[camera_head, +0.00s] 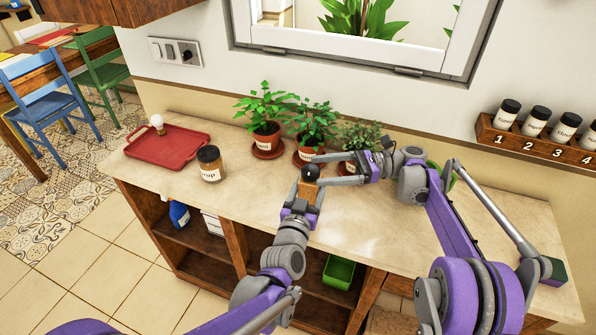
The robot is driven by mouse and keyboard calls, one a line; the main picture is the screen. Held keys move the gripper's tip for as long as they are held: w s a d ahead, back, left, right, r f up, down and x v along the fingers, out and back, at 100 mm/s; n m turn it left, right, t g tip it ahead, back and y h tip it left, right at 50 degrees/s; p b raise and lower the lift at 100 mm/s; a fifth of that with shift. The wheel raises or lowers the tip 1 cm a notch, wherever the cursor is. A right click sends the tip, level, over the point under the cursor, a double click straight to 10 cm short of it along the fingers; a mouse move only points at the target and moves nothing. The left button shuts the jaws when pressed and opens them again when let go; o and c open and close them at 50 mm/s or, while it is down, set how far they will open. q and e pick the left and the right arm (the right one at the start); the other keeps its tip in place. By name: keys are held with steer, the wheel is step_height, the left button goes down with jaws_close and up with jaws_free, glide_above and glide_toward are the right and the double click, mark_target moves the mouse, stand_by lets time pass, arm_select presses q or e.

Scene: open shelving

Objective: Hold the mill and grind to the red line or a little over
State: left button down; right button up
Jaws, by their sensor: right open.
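The mill (308,190) is a small wooden block with a round dark top, upright over the front part of the counter. My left gripper (301,208) comes up from below with its fingers on both sides of the wooden body and appears shut on it. My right gripper (319,170) is open, reaching in from the right, with its fingers spread on the far and near sides of the dark top. I cannot tell whether they touch it. The red line cannot be seen; the mill's lower part is hidden by my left gripper.
A labelled jar (210,165) and a red tray (168,147) with a white bulb-shaped thing (157,122) stand left on the counter (250,200). Several potted plants (266,135) stand behind the mill. A wall rack (540,147) holds numbered jars. A green bin (339,272) sits below.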

steer(key=s+a, duration=0.1)
steer(key=a, duration=0.5)
steer(key=shift+a, duration=0.35)
jaws_close()
steer(key=shift+t, duration=0.3)
steer(key=shift+w+d+m+t+h, duration=0.15)
steer(key=shift+w+m+t, duration=0.1)
steer(key=shift+m+t, duration=1.05)
steer(key=shift+w+a+m+t+h, duration=0.1)
steer(key=shift+w+m+t+h, duration=0.15)
steer(key=shift+m+t, duration=1)
steer(key=shift+w+d+m+t+h, duration=0.1)
steer(key=shift+w+m+t, duration=0.3)
steer(key=shift+t, duration=1.55)
steer(key=shift+s+m, duration=0.1)
steer(key=shift+m, duration=0.15)
